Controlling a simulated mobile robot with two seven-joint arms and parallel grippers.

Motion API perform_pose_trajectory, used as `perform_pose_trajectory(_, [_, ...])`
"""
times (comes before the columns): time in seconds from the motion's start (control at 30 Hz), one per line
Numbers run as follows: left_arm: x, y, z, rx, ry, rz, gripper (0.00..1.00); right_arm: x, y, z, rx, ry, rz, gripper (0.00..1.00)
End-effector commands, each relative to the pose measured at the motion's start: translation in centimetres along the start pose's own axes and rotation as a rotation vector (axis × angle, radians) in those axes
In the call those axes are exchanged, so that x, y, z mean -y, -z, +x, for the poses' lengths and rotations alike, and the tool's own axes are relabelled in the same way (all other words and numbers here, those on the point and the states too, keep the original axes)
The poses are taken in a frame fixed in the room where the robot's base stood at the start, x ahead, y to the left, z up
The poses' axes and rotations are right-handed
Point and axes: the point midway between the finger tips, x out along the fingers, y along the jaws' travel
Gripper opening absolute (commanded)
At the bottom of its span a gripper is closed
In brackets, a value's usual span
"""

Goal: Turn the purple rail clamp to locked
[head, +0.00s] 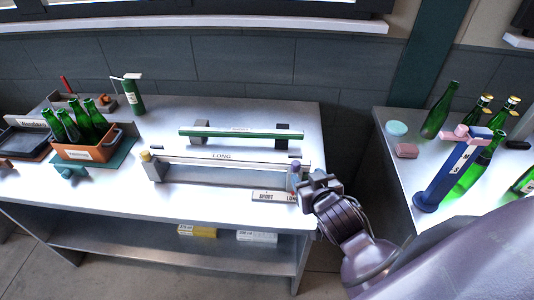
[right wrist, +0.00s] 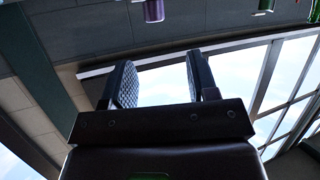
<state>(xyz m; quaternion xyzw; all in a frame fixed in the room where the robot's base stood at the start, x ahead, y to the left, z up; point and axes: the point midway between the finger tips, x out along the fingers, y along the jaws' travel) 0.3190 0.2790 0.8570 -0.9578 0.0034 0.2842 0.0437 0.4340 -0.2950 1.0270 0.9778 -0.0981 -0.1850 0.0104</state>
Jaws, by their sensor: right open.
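The purple rail clamp (head: 296,169) sits at the right end of the rail marked LONG (head: 225,157), on the light metal bench. Its exact turn is too small to tell. A purple cylinder (right wrist: 153,10), which looks like the clamp, shows at the top edge in the right wrist view. My right gripper (head: 318,183) is just right of the clamp, near the bench's right edge. In the right wrist view its two fingers (right wrist: 160,82) are apart with nothing between them. My left gripper is not in view.
A plate reading SHORT and LONG (head: 268,196) lies in front of the clamp. A green rail (head: 240,133) stands behind. Bottles fill an orange crate (head: 113,147) at left. A blue stand (head: 447,175) is on the right table.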

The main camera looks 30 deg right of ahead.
Motion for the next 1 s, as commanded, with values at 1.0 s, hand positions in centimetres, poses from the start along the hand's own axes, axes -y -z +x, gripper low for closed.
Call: perform_pose_trajectory(1.0, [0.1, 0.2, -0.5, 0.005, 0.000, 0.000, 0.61, -0.6, -0.7, 10.4, 0.026, -0.023, 0.067, 0.54])
